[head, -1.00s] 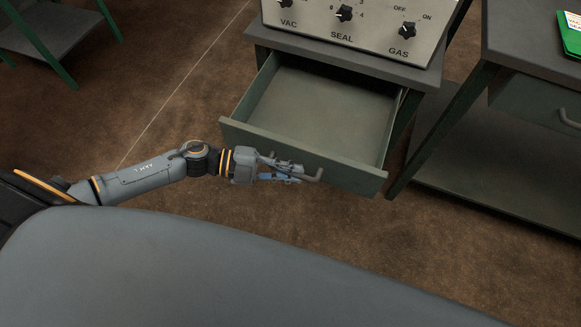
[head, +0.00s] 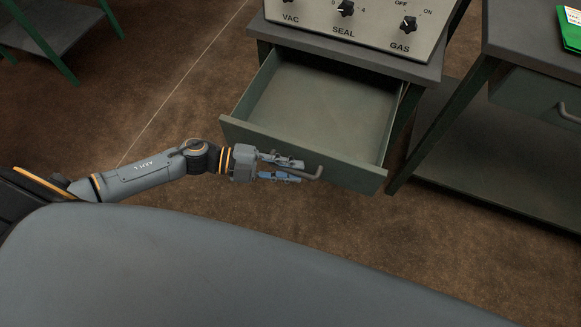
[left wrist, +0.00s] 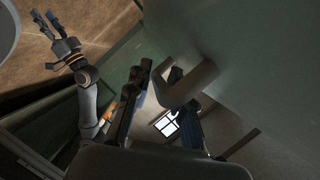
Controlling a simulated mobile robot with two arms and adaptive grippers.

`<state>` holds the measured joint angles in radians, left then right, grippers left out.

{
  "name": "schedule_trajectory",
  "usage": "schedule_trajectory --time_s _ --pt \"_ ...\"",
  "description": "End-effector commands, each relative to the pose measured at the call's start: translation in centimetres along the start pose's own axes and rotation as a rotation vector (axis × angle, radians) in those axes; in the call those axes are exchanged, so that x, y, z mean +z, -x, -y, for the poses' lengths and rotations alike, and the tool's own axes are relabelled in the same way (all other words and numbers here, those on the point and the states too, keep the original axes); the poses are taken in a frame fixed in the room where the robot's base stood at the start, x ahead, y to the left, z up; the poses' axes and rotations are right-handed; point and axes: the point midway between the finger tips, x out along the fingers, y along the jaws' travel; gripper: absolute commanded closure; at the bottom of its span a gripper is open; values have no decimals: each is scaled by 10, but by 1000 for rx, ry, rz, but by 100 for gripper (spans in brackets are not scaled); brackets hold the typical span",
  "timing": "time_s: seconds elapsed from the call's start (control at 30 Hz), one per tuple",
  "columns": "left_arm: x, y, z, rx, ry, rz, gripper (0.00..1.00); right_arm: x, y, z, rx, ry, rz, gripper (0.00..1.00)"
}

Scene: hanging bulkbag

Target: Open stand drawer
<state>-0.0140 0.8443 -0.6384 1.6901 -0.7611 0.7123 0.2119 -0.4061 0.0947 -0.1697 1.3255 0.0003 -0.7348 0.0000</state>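The stand drawer (head: 330,105) is pulled well out of the stand and its inside is empty. Its front panel (head: 350,170) carries a grey bent handle (head: 316,174), which also shows close up in the left wrist view (left wrist: 188,86). My left gripper (head: 301,171) is at the handle's left end with its two fingers spread apart. In the left wrist view the fingertips (left wrist: 160,68) are beside the handle; whether they touch it I cannot tell. My right gripper (left wrist: 46,16) shows in the left wrist view, away from the drawer, with its fingers apart and empty.
A control box (head: 365,25) with VAC, SEAL and GAS knobs sits on the stand (head: 420,75). A second table (head: 515,45) with a closed drawer (head: 540,100) stands at the right.

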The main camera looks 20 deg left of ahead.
Motion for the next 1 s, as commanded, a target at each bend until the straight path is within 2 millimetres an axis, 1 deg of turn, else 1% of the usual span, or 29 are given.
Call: schedule_trajectory --time_s 0.17,0.4,0.5,0.6,0.77,1.0 --pt "1 23 -2 4 1 3 78 0 0 0 0 0 1 60" --pt "1 74 -1 5 2 4 78 1 0 0 0 0 1 60" --pt "0 93 -1 4 2 3 78 1 0 0 1 0 1 60" --pt "0 106 -1 3 1 2 78 1 0 0 1 0 1 60" --pt "0 118 0 1 0 1 78 0 0 0 1 0 1 60" --pt "0 119 0 0 0 0 78 0 0 0 1 1 1 60"
